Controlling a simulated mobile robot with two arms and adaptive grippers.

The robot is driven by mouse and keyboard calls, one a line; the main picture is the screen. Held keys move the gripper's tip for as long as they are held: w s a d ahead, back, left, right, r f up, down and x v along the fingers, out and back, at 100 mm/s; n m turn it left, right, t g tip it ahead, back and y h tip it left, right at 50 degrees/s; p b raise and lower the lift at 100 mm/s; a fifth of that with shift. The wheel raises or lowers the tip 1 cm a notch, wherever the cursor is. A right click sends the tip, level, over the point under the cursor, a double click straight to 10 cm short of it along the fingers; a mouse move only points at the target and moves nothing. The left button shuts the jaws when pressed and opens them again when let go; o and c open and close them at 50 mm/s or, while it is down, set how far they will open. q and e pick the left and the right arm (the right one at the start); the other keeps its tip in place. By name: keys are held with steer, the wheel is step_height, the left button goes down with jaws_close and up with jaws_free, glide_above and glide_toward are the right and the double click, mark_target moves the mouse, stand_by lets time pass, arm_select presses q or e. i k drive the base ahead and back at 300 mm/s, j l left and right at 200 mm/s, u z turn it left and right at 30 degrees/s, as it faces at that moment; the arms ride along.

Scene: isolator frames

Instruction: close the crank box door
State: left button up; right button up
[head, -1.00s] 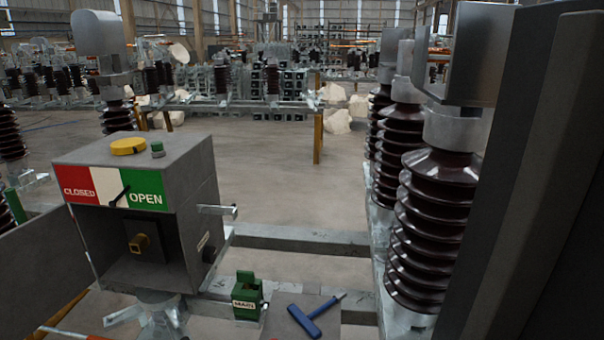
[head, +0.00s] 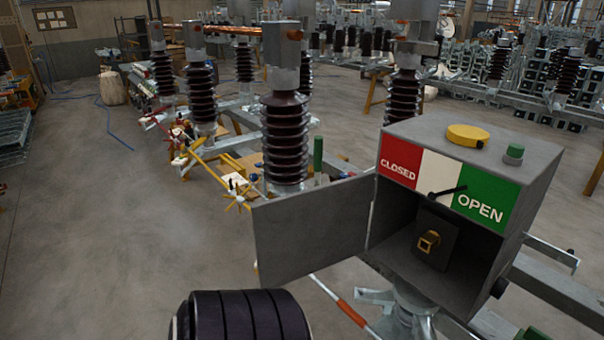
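The crank box (head: 530,200) is a grey metal box at the right of the head view. Its front carries a red CLOSED, white and green OPEN label, with a black pointer over the white and green part. Its door (head: 312,228) is a flat grey panel hinged at the box's left front edge. The door stands wide open, swung out to the left. Inside the box a square brass-coloured crank socket (head: 428,242) shows. Neither of my grippers is in view.
A dark ribbed cylinder (head: 245,318) shows at the bottom edge, below the door; I cannot tell what it belongs to. Dark ribbed insulators (head: 285,138) stand behind the door. A red and white rod (head: 340,300) runs below the box.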

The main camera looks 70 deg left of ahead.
mark_target(299, 234)
steer(key=j, duration=0.5)
steer(key=k+j+z, duration=0.1)
steer(key=j, duration=0.35)
steer(key=k+j, duration=0.1)
steer(key=j, duration=0.35)
steer(key=k+j+z, duration=0.1)
steer(key=j, duration=0.4)
steer(key=k+j, duration=0.1)
steer(key=j, duration=0.35)
steer(key=k+j+z, duration=0.1)
steer(key=j, duration=0.4)
steer(key=k+j, duration=0.1)
steer(key=j, duration=0.35)
steer(key=z, duration=0.05)
